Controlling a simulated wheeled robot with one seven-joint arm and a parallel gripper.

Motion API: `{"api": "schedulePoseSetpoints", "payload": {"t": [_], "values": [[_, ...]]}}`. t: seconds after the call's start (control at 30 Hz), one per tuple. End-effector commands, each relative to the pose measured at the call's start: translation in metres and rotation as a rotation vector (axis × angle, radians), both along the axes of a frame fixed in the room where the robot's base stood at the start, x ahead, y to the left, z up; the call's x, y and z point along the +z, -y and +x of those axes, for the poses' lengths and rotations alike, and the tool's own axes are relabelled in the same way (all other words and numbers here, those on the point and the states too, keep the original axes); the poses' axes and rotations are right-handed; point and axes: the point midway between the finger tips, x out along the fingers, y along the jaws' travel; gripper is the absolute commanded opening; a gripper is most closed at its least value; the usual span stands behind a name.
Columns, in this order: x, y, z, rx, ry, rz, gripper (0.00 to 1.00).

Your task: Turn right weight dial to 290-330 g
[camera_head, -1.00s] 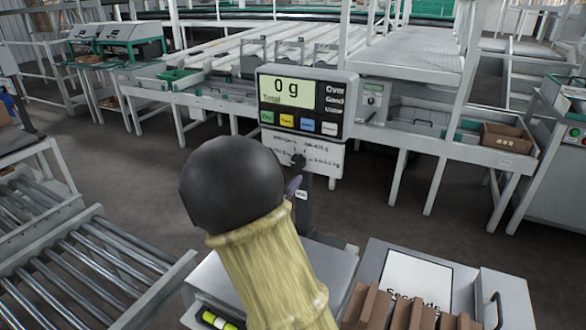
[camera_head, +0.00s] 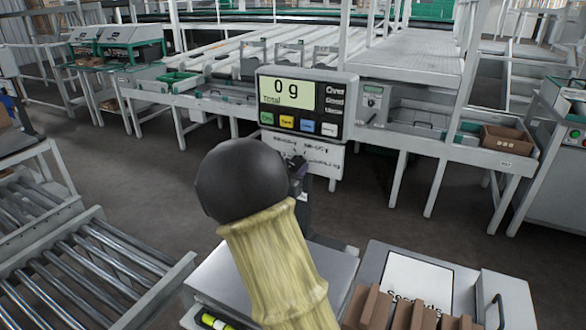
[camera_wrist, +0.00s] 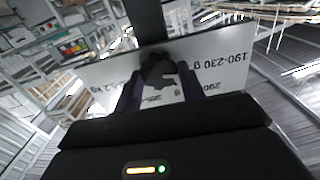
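A scale display (camera_head: 302,102) reads 0 g, Total, in the head view. Below it is a white label plate (camera_head: 325,160), partly hidden by my arm. In the wrist view the plate (camera_wrist: 225,62) shows upside-down text, including "190-230 g" and a partly covered "290". A black dial knob (camera_wrist: 158,68) stands in front of the plate. My gripper (camera_wrist: 160,76) has its two dark purple fingers on either side of this knob. Whether they touch it cannot be told. In the head view my gripper (camera_head: 297,175) is dark and mostly hidden behind my arm.
A steel scale platform (camera_head: 325,262) lies below the display. A box with brown dividers (camera_head: 375,310) and a white card (camera_head: 415,280) are at the lower right. A roller conveyor (camera_head: 85,275) is at the lower left. Grey floor lies between these and the benches behind.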

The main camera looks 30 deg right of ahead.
Motion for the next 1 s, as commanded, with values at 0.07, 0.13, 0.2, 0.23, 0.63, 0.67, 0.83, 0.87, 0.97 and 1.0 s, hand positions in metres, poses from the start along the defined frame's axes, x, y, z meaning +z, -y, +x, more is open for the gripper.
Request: {"api": "schedulePoseSetpoints", "payload": {"t": [0.07,0.13,0.2,0.23,0.63,0.67,0.83,0.87,0.97,1.0], "values": [[0.0000,-0.0002,-0.0001,0.000,0.000,0.000,0.17],[-0.0001,-0.0002,-0.0001,0.000,0.002,0.002,0.17],[-0.0003,-0.0001,-0.0002,0.000,0.007,0.006,0.17],[-0.0004,-0.0001,-0.0002,0.000,0.010,0.008,0.17],[-0.0028,-0.0001,-0.0006,0.000,0.144,0.113,0.17],[-0.0029,0.0000,-0.0006,0.000,0.161,0.125,0.17],[-0.0036,0.0004,-0.0007,0.000,0.272,0.211,0.17],[-0.0036,0.0003,-0.0006,0.000,0.294,0.228,0.17],[-0.0042,0.0005,-0.0008,-0.001,0.366,0.285,0.17],[-0.0042,0.0005,-0.0009,-0.001,0.395,0.307,0.17]]}}
